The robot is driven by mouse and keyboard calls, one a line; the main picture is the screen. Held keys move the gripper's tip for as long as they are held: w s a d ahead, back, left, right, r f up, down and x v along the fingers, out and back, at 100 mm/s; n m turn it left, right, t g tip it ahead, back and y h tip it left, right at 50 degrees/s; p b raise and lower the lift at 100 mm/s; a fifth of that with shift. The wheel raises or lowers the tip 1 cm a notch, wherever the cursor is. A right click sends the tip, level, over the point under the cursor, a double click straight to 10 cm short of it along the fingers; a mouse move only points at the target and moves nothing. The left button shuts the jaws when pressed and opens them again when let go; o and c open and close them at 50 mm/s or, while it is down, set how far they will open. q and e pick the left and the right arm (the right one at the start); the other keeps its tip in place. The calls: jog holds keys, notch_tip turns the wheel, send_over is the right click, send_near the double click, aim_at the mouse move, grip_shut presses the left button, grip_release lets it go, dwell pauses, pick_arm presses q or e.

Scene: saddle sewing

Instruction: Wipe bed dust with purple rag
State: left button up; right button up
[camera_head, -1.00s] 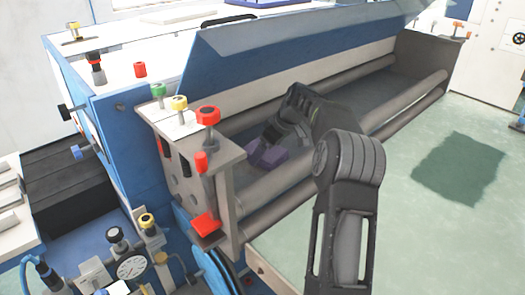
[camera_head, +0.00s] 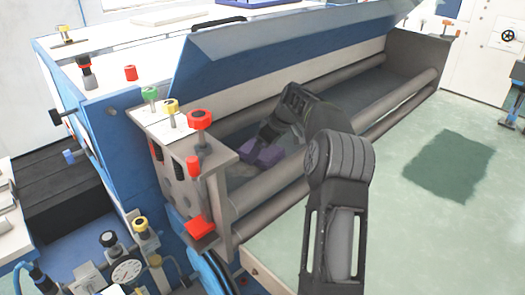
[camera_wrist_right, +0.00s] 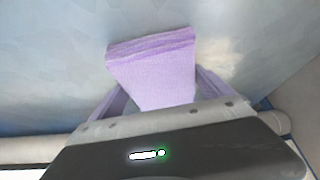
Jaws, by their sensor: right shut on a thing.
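The purple rag (camera_head: 262,154) is down in the machine's bed, near its left end. My right gripper (camera_head: 268,137) reaches over the front roller and is shut on the rag. In the right wrist view the rag (camera_wrist_right: 155,70) sticks out beyond the gripper's front, against the blue-grey bed surface (camera_wrist_right: 60,70). A pale dusty patch (camera_wrist_right: 218,62) shows on the bed just right of the rag; in the head view a pale patch (camera_head: 240,170) lies left of the rag. My left gripper is not in view.
Front rollers (camera_head: 400,105) run along the bed's near side. A raised blue-white cover (camera_head: 290,60) stands behind it. The left end plate (camera_head: 185,130) carries red, yellow and green knobs. The bed is clear toward the right.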

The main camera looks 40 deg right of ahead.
aim_at(243, 166)
jog(key=shift+a+f+b, duration=0.2)
jog(key=shift+a+b, duration=0.4)
jog(key=shift+a, duration=0.35)
jog(key=shift+a+r+b, duration=0.1)
jog(key=shift+a+b, duration=0.25)
jog(key=shift+a, duration=0.25)
jog(key=shift+a+r, duration=0.1)
jog(key=shift+w, duration=0.1)
jog(key=shift+a, duration=0.1)
jog(key=shift+a+f+b, duration=0.2)
jog(key=shift+a+b, duration=0.25)
jog(key=shift+a, duration=0.05)
jog(key=shift+a+b, duration=0.5)
jog(key=shift+a, duration=0.7)
